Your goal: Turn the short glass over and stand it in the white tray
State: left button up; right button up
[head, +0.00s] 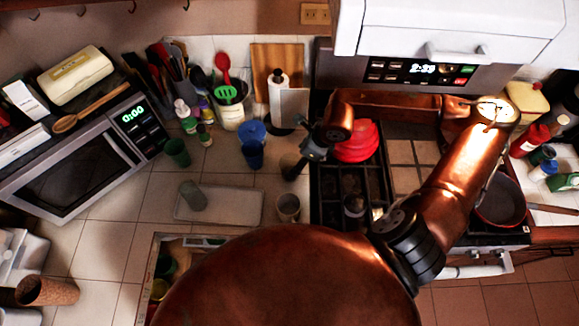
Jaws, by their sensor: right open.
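The white tray (240,207) lies flat on the tiled counter, left of the picture's middle. A grey-green glass (192,196) stands at its left part; its mouth cannot be made out. A short, greyish cup or glass (288,207) stands on the counter just right of the tray, its round opening facing up. I cannot tell for sure which is the short glass. My left gripper is not in view.
Blue cups (252,150) and a green cup (177,152) stand behind the tray. A paper towel roll (278,98) and utensil holders line the wall. The stove with a red kettle-like item (358,142) is right; a microwave (80,155) is left. Counter left of the tray is clear.

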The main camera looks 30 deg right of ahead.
aim_at(291, 163)
jog(key=x, duration=0.2)
jog(key=w+x, duration=0.1)
jog(key=x, duration=0.1)
jog(key=shift+a+r+p, duration=0.1)
jog(key=shift+r+p, duration=0.05)
jog(key=shift+p, duration=0.2)
jog(key=shift+a+f, duration=0.1)
jog(key=shift+f, duration=0.25)
jog(key=shift+w+f, duration=0.1)
jog(key=shift+f, duration=0.15)
jog(key=c, duration=0.9)
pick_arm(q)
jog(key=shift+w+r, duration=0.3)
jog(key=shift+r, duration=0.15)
pick_arm(e)
jog(key=c, duration=1)
